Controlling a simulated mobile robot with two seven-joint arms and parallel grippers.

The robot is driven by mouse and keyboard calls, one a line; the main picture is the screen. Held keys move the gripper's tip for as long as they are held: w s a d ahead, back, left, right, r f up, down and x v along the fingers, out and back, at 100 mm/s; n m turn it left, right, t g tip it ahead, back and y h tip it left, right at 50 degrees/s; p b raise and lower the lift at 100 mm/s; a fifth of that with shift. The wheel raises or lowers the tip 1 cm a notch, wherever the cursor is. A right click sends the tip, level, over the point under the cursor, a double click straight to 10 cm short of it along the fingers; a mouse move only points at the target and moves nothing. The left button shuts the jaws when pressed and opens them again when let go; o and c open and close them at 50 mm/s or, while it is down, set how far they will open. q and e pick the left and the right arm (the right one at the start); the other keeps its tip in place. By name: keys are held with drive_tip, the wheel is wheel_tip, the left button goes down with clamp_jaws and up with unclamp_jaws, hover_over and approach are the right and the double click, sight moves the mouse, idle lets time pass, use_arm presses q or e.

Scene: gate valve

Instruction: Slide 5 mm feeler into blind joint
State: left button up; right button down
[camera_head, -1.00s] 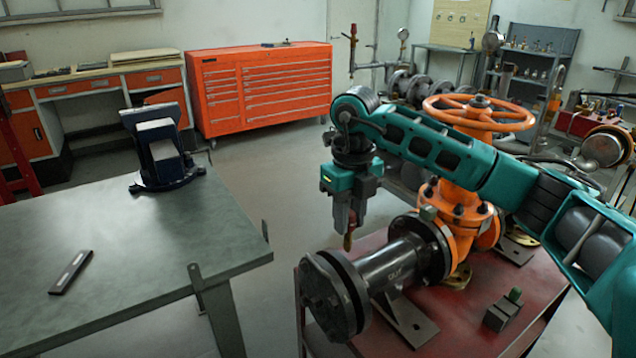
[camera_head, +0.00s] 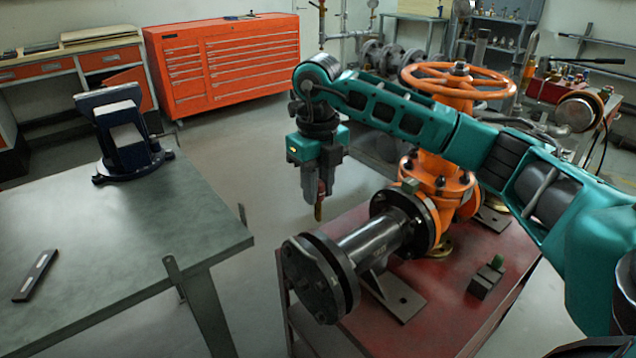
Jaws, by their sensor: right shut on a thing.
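My right gripper (camera_head: 319,192) points down and is shut on a small brass-coloured strip with a red part, which I take as the feeler (camera_head: 319,210). Most of the feeler is hidden between the jaws. My left gripper is not in view.
The pipe spool (camera_head: 374,238) joins the orange gate valve (camera_head: 433,178) on a red bench (camera_head: 440,310). A small dark block with a green knob (camera_head: 486,280) sits there. The left table (camera_head: 110,255) holds a vise (camera_head: 124,138) and a dark bar (camera_head: 36,277). Open floor lies between.

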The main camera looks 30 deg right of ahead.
sight(318, 221)
wheel_tip(318, 221, down, 3)
drive_tip(key=shift+r+b, duration=0.1)
drive_tip(key=shift+b, duration=0.7)
drive_tip(key=shift+f+b, duration=0.55)
drive_tip(key=shift+f, duration=0.45)
idle(0.7)
drive_tip(key=shift+f+b, duration=0.65)
drive_tip(key=shift+f, duration=0.8)
drive_tip(key=shift+f+b, duration=1.1)
drive_tip(key=shift+f, duration=0.7)
drive_tip(key=c, duration=0.8)
unclamp_jaws()
drive_tip(key=shift+r, duration=0.1)
